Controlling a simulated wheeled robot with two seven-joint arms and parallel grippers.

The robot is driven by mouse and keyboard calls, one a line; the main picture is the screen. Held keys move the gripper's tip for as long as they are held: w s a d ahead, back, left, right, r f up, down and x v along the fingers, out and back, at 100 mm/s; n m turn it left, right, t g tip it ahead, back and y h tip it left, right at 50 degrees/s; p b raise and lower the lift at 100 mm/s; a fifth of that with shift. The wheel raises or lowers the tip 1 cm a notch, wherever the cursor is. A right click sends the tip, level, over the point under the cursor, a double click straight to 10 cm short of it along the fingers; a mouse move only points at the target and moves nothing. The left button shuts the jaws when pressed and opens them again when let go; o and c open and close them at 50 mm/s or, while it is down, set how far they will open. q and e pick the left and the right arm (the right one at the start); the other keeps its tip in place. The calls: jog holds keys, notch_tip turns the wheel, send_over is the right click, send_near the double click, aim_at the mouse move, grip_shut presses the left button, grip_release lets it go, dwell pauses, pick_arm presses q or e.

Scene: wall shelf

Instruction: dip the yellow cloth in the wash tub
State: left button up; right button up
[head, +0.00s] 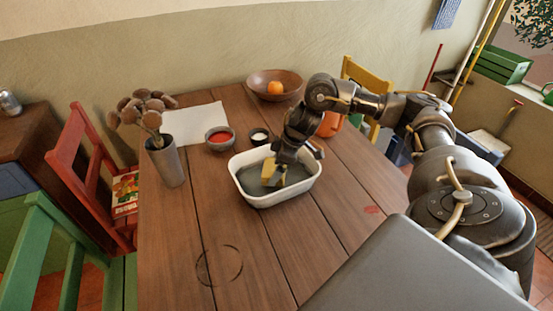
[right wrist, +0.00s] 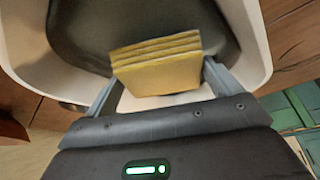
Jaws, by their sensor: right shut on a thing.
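The yellow cloth (right wrist: 158,68) is a folded, layered pad held between the fingers of my right gripper (right wrist: 160,88). In the head view the right gripper (head: 282,165) points down into the white wash tub (head: 292,193), and the cloth (head: 270,172) shows below it, inside the tub's rim. Dark grey water (head: 250,180) fills the bottom of the tub. I cannot tell whether the cloth touches the water. The tub also shows around the cloth in the right wrist view (right wrist: 255,60). My left gripper is not in view.
An orange pot (head: 329,124) is partly behind my right arm. The front left of the table is clear.

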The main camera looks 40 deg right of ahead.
dwell(0.4)
jog(key=shift+f, duration=0.1)
jog(key=shift+f+b, duration=0.6)
jog(key=shift+f, duration=0.85)
dwell(0.7)
jog(key=shift+p, duration=0.35)
dwell(0.7)
jog(key=shift+s+f, duration=0.15)
dwell(1.1)
